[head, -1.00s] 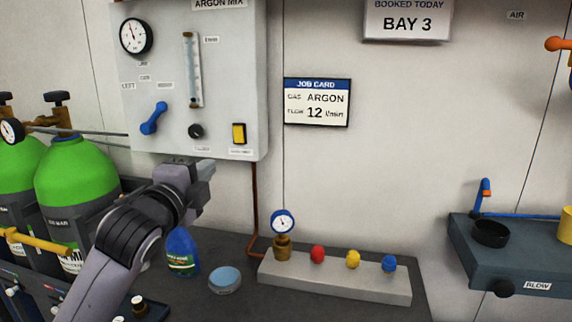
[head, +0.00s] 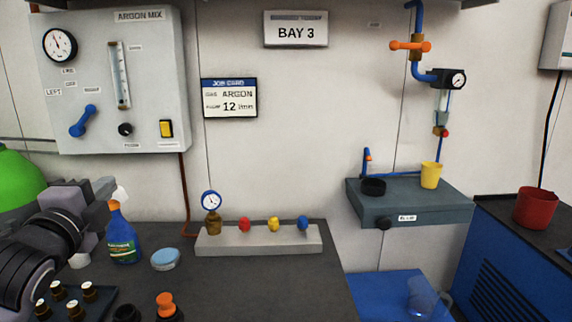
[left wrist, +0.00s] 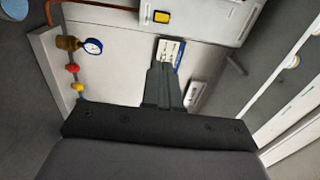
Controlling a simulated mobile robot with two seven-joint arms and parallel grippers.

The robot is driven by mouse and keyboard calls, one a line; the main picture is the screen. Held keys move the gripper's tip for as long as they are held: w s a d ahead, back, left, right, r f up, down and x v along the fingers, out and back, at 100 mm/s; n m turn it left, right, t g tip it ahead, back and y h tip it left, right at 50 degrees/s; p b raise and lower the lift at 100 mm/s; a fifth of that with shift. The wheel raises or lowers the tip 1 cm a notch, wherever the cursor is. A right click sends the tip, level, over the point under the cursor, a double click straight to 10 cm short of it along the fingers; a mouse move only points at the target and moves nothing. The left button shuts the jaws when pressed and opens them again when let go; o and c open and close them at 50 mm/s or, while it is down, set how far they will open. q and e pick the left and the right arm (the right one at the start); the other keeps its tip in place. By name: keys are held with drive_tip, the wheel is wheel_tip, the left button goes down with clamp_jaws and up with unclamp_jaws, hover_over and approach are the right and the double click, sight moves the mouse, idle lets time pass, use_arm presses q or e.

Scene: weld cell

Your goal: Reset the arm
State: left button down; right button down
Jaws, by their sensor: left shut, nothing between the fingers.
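My left arm comes in from the left in the head view. Its gripper (head: 106,188) is in front of the wall below the argon mix panel (head: 160,90), left of the blue spray bottle (head: 122,238). In the left wrist view the fingers (left wrist: 163,82) are together with nothing between them. They point toward the wall, with the job card (left wrist: 172,50) beyond the tips. The blue lever (head: 82,121) on the panel stands apart from the gripper. My right gripper is in neither view.
A grey manifold block (head: 260,241) with a gauge and coloured knobs stands on the dark bench. A light-blue round tin (head: 165,259) is near the bottle. A green cylinder (head: 18,180) is at far left. A wall shelf (head: 425,205) holds a yellow cup (head: 431,175).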

use_arm(q)
drive_tip(key=s+d+f+n+g, duration=0.2)
drive_tip(key=s+f+n+g, duration=0.3)
drive_tip(key=f, duration=0.7)
drive_tip(key=s+d+f+n+g, duration=0.25)
drive_tip(key=s+f, duration=0.45)
drive_tip(key=f, duration=0.6)
drive_tip(key=s+d+f+n+g, duration=0.1)
drive_tip(key=s+f+n+g, duration=0.25)
drive_tip(key=s, duration=0.35)
drive_tip(key=s+d+f+n+g+h, duration=0.1)
drive_tip(key=s+f+n+g, duration=0.1)
drive_tip(key=s+f, duration=0.3)
drive_tip(key=s+d+f+n+g, duration=0.1)
drive_tip(key=s+f+n+g, duration=0.15)
drive_tip(key=s, duration=0.55)
drive_tip(key=w+d+f+t+h, duration=0.2)
drive_tip(key=w+f+t, duration=0.5)
drive_tip(key=f, duration=0.2)
drive_tip(key=shift+w+d, duration=0.25)
